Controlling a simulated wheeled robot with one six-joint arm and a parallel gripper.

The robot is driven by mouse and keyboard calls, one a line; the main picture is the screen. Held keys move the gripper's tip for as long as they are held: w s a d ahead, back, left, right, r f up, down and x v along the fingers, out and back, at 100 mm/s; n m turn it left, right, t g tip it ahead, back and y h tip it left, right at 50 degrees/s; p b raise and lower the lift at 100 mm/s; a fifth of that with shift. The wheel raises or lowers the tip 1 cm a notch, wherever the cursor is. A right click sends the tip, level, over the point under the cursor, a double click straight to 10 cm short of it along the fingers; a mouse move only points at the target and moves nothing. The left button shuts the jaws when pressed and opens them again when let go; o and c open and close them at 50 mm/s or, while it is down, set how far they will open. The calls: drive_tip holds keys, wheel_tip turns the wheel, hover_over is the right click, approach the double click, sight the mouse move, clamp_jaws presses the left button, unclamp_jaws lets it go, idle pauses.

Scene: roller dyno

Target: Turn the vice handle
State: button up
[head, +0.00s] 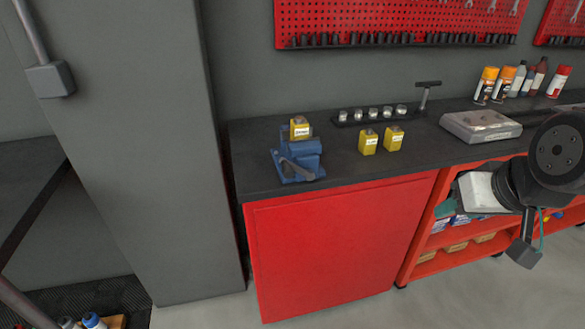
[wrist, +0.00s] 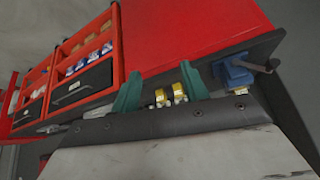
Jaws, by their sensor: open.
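The blue vice (head: 301,160) stands near the left end of the dark workbench top (head: 240,165). Its grey handle (head: 297,169) slants across the vice's front. In the wrist view the vice (wrist: 236,73) is upper right, with the handle (wrist: 258,67) sticking out to the right. Part of my gripper is hidden there.
Yellow boxes (head: 368,141) stand on the bench right of the vice, and another (head: 300,128) shows just behind it. A rack of sockets (head: 370,116) is at the back. A grey case (head: 480,126) and spray cans (head: 487,85) are further right. A grey pillar (head: 140,150) rises to the left.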

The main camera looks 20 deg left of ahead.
drive_tip(key=w+a+f+n+t+y, duration=0.15)
drive_tip(key=w+a, duration=0.25)
drive_tip(key=a, duration=0.4)
drive_tip(key=w+a+f+n+t+y, duration=0.1)
drive_tip(key=w+a+f+t+y, duration=0.1)
drive_tip(key=w+a, duration=0.35)
drive_tip(key=n+t+y, duration=0.3)
drive_tip(key=t, duration=0.3)
approach(289, 175)
drive_tip(key=x, duration=0.5)
drive_tip(key=shift+w, duration=0.2)
drive_tip(key=x, duration=0.7)
drive_tip(key=shift+w+a, duration=0.25)
drive_tip(key=shift+a, duration=0.05)
clamp_jaws()
